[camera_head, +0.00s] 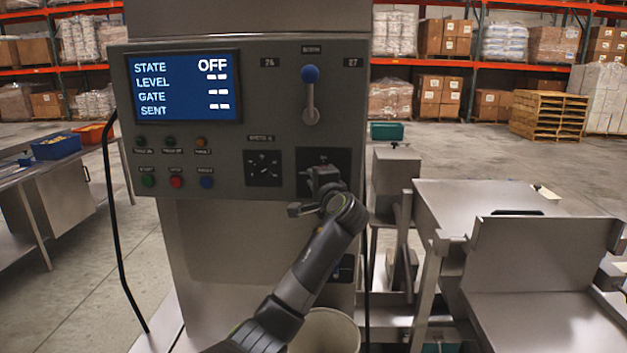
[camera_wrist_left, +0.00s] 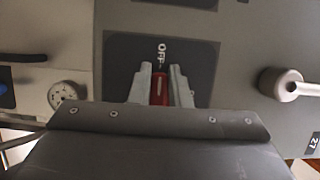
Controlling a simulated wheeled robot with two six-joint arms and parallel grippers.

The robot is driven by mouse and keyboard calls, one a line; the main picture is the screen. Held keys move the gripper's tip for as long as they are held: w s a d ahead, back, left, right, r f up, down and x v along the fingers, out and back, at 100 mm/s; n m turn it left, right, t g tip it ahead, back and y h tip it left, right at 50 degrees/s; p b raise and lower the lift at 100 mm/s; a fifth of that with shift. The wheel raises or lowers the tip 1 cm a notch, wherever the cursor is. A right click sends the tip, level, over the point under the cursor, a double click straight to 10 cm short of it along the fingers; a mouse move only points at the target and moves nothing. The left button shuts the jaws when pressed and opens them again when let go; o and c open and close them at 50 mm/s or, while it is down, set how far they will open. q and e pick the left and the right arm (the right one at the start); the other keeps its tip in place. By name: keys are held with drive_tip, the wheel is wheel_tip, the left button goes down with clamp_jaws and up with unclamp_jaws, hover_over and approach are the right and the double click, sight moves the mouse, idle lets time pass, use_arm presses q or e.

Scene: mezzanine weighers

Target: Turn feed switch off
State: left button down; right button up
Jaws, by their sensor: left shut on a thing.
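The feed switch sits on a dark square plate (camera_head: 304,160) at the lower right of the grey control panel. Its red handle (camera_wrist_left: 160,92) shows in the left wrist view, lying in line with the white OFF mark (camera_wrist_left: 162,52). My left gripper (camera_head: 324,174) is at this plate and hides the handle in the head view. In the wrist view its two fingers (camera_wrist_left: 159,84) are on either side of the red handle, shut on it. The blue screen (camera_head: 183,87) reads STATE OFF. My right gripper is not in view.
A beige bin (camera_head: 326,330) is below, and steel machinery (camera_head: 490,200) stands to the right.

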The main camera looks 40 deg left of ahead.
use_arm(q)
drive_tip(key=shift+f, duration=0.2)
drive_tip(key=c, duration=1.4)
unclamp_jaws()
drive_tip(key=shift+w, duration=0.1)
drive_tip(key=shift+o, duration=0.2)
drive_tip(key=shift+d+r, duration=0.1)
drive_tip(key=b+v, duration=0.5)
drive_tip(key=v, duration=1.2)
drive_tip(key=shift+d, duration=0.15)
